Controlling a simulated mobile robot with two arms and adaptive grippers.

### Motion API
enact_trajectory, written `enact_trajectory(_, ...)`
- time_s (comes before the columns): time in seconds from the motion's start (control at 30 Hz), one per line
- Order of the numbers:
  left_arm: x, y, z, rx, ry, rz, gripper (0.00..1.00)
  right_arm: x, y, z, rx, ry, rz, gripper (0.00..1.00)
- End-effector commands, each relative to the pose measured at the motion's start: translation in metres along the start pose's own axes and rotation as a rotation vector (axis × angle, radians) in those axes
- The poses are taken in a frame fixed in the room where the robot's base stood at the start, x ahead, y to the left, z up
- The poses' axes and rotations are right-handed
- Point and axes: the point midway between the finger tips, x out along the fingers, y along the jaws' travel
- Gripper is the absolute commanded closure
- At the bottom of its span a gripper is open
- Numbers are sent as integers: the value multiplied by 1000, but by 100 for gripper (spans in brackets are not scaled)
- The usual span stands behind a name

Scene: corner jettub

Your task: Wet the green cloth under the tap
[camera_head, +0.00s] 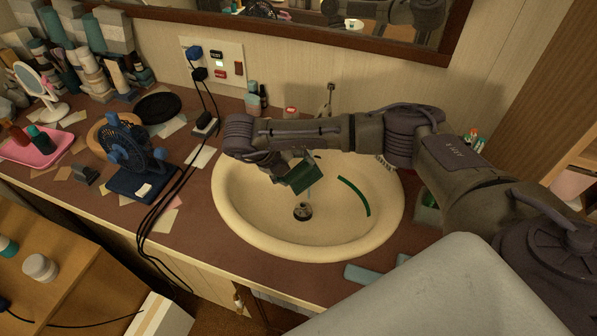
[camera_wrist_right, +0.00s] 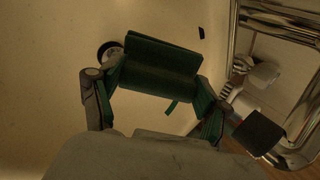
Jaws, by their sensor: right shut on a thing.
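The green cloth (camera_head: 304,178) is held over the cream oval basin (camera_head: 245,231), above and behind the dark drain (camera_head: 302,211). My right gripper (camera_head: 284,168) is shut on the cloth. In the right wrist view the cloth (camera_wrist_right: 158,68) lies folded between the fingers of my right gripper (camera_wrist_right: 160,82). The chrome tap (camera_wrist_right: 232,45) shows beside the cloth, at the right of that view. In the head view my arm mostly hides the tap. I cannot tell whether water runs. My left gripper is out of view.
A dark green curved strip (camera_head: 355,196) shows on the basin's right side. A blue fan (camera_head: 133,150) with black cables stands left of the basin. Small bottles (camera_head: 257,98) and a red-topped jar (camera_head: 291,113) stand behind it. A mirror (camera_head: 290,18) hangs above.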

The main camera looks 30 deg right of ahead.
Motion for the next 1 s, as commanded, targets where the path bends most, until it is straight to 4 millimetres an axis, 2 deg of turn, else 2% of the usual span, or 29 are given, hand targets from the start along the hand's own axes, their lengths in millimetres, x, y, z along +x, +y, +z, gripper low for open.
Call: enact_trajectory(1.0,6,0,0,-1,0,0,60,-2,3,4,0,1,0,52)
